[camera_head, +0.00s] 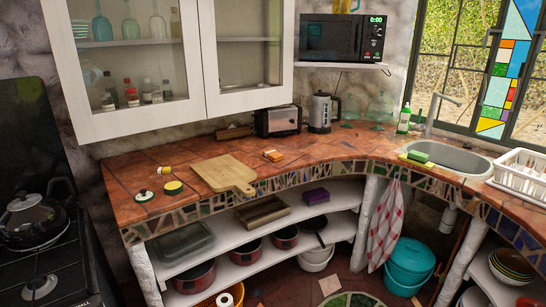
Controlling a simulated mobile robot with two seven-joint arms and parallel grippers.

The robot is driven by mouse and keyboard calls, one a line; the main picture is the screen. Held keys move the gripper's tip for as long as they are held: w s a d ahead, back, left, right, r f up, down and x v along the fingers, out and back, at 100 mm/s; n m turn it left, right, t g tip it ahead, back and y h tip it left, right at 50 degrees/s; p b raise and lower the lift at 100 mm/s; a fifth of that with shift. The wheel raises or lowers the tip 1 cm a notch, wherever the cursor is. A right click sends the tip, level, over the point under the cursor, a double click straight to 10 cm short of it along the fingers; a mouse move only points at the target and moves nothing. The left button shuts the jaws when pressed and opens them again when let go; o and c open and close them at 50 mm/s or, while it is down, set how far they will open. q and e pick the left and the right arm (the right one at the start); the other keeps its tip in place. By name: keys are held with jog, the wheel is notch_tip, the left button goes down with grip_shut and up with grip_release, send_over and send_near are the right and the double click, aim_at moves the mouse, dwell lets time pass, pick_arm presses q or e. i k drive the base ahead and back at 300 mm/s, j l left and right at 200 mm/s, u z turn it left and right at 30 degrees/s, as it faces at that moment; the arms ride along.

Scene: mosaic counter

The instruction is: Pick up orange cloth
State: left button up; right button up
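A small orange folded piece that looks like the orange cloth (273,156) lies flat on the terracotta-tiled counter (310,150). It is right of the wooden cutting board (225,172) and in front of the toaster (278,121), apart from both. Nothing covers it. Neither of my grippers nor my arms shows in the head view.
A green-and-yellow sponge (173,187) and small jar-like items lie on the left counter. A kettle (321,112) stands behind the cloth. White cabinets (170,60) overhang the left. The sink (450,158) and dish rack (520,172) are right. Counter right of the cloth is mostly clear.

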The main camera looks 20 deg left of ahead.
aim_at(274, 155)
jog(key=i+l+u, duration=0.2)
jog(key=i, duration=0.4)
jog(key=i+l+u, duration=0.25)
jog(key=i, duration=0.35)
jog(key=i+l+u, duration=0.2)
jog(key=i, duration=0.4)
jog(key=i+l+u, duration=0.2)
jog(key=i+l, duration=0.2)
jog(key=i, duration=0.15)
